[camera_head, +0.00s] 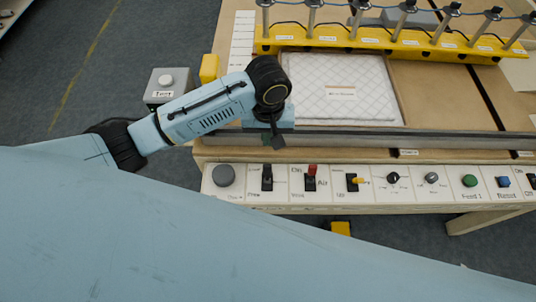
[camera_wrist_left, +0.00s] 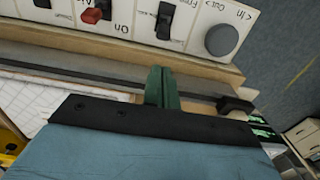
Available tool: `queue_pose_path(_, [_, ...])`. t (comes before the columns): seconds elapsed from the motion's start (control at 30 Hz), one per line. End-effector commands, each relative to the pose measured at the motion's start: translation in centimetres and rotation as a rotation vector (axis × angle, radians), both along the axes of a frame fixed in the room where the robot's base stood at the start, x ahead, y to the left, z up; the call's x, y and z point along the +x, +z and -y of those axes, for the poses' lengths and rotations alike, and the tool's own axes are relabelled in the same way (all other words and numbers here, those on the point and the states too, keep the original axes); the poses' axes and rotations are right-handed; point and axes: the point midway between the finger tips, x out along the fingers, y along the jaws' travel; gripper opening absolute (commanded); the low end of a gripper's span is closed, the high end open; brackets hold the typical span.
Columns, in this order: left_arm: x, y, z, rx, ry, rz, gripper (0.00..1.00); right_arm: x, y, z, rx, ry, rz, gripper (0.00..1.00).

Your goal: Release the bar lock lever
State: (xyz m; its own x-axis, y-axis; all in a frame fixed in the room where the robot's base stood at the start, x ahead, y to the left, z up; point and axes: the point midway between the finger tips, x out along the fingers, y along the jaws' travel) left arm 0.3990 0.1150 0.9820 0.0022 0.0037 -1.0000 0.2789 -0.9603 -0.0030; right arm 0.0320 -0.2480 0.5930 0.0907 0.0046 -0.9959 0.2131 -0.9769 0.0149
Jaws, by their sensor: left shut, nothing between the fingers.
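My left gripper (camera_head: 277,141) is shut and empty, pointing down above the front edge of the table, just behind the control panel (camera_head: 240,197). In the left wrist view its green fingers (camera_wrist_left: 161,88) are together over the front rail. The panel has a black lever (camera_head: 267,178), a red lever (camera_head: 311,171) and a yellow lever (camera_head: 355,181). The black lever (camera_wrist_left: 165,20) and red lever (camera_wrist_left: 92,15) also show in the left wrist view, apart from the fingers. A dark block (camera_wrist_left: 235,104) sits at the rail's end there. Labels are too small to tell which is the bar lock lever. My right gripper is not in view.
White quilted wadding (camera_head: 335,88) lies on the table behind the rail. A yellow bar (camera_head: 380,43) with several metal posts crosses the back. Knobs and buttons line the panel's right side.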

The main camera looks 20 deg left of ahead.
Motion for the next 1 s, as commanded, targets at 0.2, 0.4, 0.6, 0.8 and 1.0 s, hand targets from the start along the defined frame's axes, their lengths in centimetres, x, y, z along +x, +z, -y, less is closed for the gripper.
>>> queue_pose_path(0.2, [0.0, -0.2, 0.0, -0.001, -0.001, 0.0, 0.0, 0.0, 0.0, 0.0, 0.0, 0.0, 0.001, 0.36])
queue_pose_path(0.4, [-0.1, -2.3, 0.0, 0.0, -0.002, -0.001, 0.0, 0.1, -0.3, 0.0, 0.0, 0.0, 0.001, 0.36])
queue_pose_path(0.6, [0.0, -6.1, 0.0, 0.0, -0.001, -0.001, 0.0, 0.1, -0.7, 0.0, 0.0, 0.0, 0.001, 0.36])
queue_pose_path(0.8, [0.0, -9.0, 0.0, -0.001, -0.002, 0.0, 0.0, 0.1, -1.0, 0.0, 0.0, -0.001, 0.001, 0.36])
queue_pose_path(1.0, [0.0, -10.0, 0.0, -0.001, -0.003, 0.002, 0.0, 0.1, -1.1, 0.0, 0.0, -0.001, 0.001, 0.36])
